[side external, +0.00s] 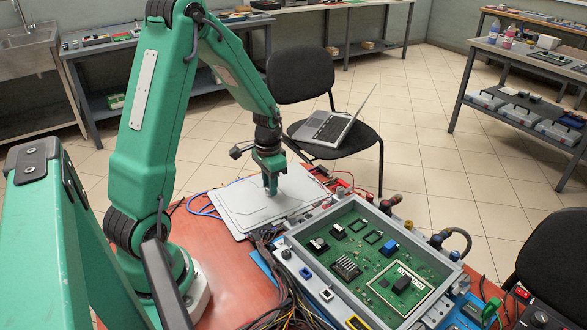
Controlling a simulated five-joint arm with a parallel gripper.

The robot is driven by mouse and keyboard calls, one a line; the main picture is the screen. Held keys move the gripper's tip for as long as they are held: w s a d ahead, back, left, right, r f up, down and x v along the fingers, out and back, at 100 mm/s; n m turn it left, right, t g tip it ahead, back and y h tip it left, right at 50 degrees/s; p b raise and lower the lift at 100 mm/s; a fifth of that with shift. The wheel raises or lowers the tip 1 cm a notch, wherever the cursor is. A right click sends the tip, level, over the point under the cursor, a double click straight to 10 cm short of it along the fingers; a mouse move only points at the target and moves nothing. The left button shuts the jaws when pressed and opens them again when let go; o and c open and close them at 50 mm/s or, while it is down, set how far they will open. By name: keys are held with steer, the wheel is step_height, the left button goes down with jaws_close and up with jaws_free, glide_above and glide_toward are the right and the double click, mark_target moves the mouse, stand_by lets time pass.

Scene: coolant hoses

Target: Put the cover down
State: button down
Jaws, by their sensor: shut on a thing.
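The cover (245,209) is a flat light-grey plate at the back of the red table, left of an open housing (383,323). It looks flat on or very close to the table; I cannot tell whether it touches. My gripper (271,188) points straight down over the right part of the cover. Its jaws are shut on the cover, at a small raised part that the fingers mostly hide. The housing is open at the top and shows a green circuit board (365,283) with chips and a finned heat sink.
Dark cables (283,300) bunch along the housing's left side. Blue cables (203,208) lie left of the cover. Hose fittings (455,236) stick out at the housing's right. A chair with a laptop (330,127) stands behind.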

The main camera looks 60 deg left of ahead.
steer(key=shift+f, duration=0.2)
steer(key=c, duration=1.2)
jaws_free()
steer(key=shift+r, duration=0.1)
step_height(320, 180, up, 12)
steer(key=shift+r, duration=0.1)
